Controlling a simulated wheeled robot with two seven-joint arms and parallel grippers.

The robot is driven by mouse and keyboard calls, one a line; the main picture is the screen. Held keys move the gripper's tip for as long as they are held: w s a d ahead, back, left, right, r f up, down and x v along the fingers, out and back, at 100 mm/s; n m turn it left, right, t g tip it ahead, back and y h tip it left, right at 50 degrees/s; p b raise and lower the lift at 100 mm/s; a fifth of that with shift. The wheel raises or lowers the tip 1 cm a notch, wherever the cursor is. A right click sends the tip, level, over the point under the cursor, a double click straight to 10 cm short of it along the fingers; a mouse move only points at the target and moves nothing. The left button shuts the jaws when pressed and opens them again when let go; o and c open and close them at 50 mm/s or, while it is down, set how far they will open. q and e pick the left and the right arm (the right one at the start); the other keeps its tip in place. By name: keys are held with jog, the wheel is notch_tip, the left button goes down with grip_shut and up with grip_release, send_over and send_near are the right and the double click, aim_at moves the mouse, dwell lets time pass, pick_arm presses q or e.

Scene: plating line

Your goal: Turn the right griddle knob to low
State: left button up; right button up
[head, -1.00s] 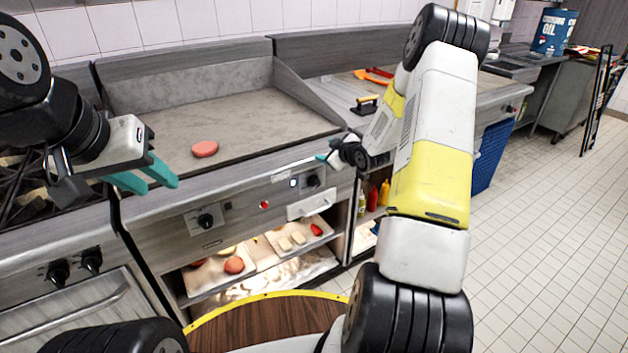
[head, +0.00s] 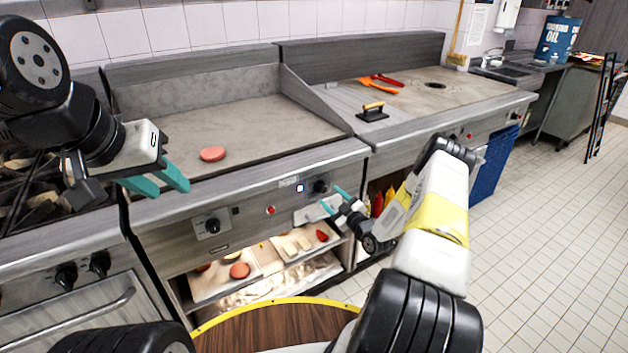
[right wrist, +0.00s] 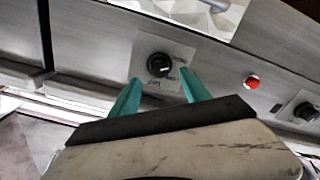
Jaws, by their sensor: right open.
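The right griddle knob (head: 320,187) is a black dial on the griddle's steel front panel, near its right end. My right gripper (head: 330,196) is open and empty, with its teal fingers pointing at this knob from the front right. In the right wrist view, which looks upside down, the knob (right wrist: 159,65) lies just beyond and between the two fingertips, apparently untouched. A pale mark shows on its face, but the printed settings are too small to read. My left gripper (head: 171,187) is open and empty above the griddle's front ledge.
The left griddle knob (head: 212,225) and a red button (head: 271,210) share the panel. A pink patty (head: 212,154) lies on the griddle plate (head: 250,120). Trays of food sit on the shelf below. A blue bin (head: 493,165) stands right of the counter.

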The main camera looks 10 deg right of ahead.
aim_at(324, 190)
jog(key=x, duration=0.5)
grip_shut()
